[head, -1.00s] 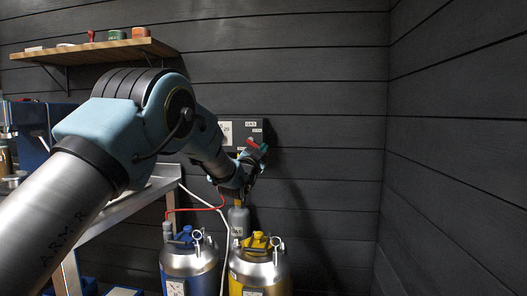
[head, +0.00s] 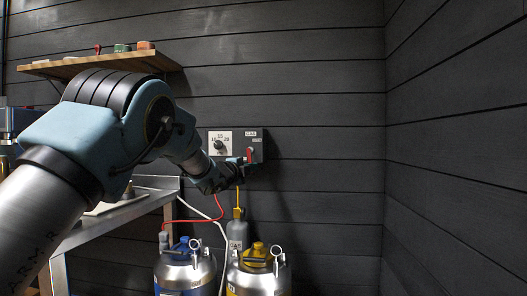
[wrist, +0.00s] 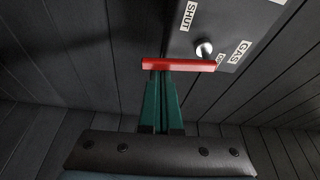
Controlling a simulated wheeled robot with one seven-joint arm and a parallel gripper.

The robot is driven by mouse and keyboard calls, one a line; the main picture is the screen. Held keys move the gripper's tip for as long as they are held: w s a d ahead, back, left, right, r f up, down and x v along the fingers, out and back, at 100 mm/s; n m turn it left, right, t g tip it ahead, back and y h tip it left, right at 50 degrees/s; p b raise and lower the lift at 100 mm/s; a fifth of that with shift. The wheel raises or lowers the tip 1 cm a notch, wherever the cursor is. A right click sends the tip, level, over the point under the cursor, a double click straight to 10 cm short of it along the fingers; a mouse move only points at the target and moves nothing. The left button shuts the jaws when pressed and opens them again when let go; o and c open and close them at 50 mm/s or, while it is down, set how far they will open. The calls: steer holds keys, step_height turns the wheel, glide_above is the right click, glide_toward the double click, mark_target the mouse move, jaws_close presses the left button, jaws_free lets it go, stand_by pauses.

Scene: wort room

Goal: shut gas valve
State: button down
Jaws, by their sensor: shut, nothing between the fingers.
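The gas valve is a red lever (head: 250,155) on a dark wall panel (head: 236,139) marked GAS. It stands about upright in the head view. In the wrist view the red lever (wrist: 180,65) lies across the picture, beside a round metal knob (wrist: 204,48). Its right end partly covers a small label next to GAS; a SHUT label (wrist: 190,14) is on the panel (wrist: 232,22) farther up. My gripper (wrist: 160,73) is shut and empty, its green fingertips at the lever's left part. Whether they touch it I cannot tell. In the head view my gripper (head: 243,166) is just below the lever.
A dial (head: 219,146) on a white plate is left of the lever. Below stand a blue keg (head: 184,270), a yellow keg (head: 258,272) and a grey cylinder (head: 237,233), with red and white hoses. A metal bench (head: 128,208) is at left, a wooden shelf (head: 98,64) above. Right side is clear.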

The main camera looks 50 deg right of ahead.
steer(key=shift+w+a+m+y, duration=0.15)
steer(key=shift+w+m+y, duration=0.15)
steer(key=shift+m, duration=0.3)
steer(key=shift+f, duration=0.1)
